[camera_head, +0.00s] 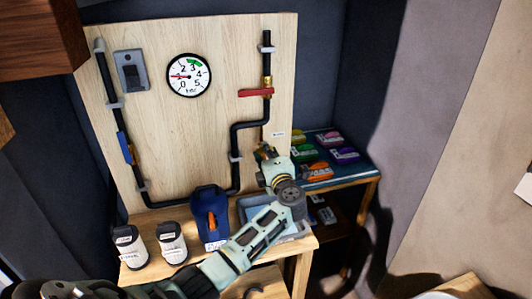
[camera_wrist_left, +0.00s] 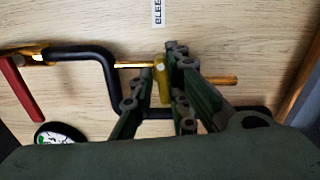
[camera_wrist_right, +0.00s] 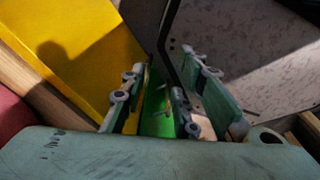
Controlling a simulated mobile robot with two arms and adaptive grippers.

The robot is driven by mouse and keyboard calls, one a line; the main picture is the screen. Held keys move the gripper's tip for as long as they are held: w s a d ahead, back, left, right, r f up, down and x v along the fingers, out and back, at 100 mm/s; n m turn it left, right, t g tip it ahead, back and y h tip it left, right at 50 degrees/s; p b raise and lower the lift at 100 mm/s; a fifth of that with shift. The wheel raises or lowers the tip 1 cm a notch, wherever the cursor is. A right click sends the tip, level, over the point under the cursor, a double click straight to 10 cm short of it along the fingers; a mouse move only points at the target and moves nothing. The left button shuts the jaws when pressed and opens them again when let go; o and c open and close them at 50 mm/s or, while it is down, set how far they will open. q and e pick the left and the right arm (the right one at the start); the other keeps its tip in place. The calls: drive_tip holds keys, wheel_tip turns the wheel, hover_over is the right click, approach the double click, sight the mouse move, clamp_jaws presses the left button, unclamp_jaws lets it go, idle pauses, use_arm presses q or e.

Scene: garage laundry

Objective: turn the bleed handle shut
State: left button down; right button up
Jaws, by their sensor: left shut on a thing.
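The bleed handle (camera_wrist_left: 163,82) is a small yellow lever on a thin brass pipe (camera_wrist_left: 218,80) below the bleed label (camera_wrist_left: 158,12). In the left wrist view it lies across the pipe. My left gripper (camera_wrist_left: 161,72) is shut on it, with a finger on each side. In the head view my left gripper (camera_head: 268,160) is at the lower right of the wooden panel and hides most of the bleed valve. My right gripper (camera_wrist_right: 160,68) shows only in its wrist view. Its fingers stand apart, with a green surface (camera_wrist_right: 156,112) showing between them.
The panel (camera_head: 150,130) carries a pressure gauge (camera_head: 188,75), black pipes, a red handle (camera_head: 256,93) and a blue handle (camera_head: 126,148). A dark blue object (camera_head: 206,207) and two white-labelled containers (camera_head: 130,246) stand on the bench. Coloured packs (camera_head: 313,171) lie on a shelf at right.

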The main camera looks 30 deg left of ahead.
use_arm(q)
drive_tip(key=shift+f, duration=0.25)
drive_tip(key=shift+s+d+f+m+p, duration=0.1)
drive_tip(key=shift+f+m+p, duration=0.2)
drive_tip(key=shift+m+p, duration=0.55)
drive_tip(key=c, duration=2)
unclamp_jaws()
drive_tip(key=shift+o, duration=0.8)
drive_tip(key=shift+r, duration=0.15)
drive_tip(key=shift+r, duration=0.1)
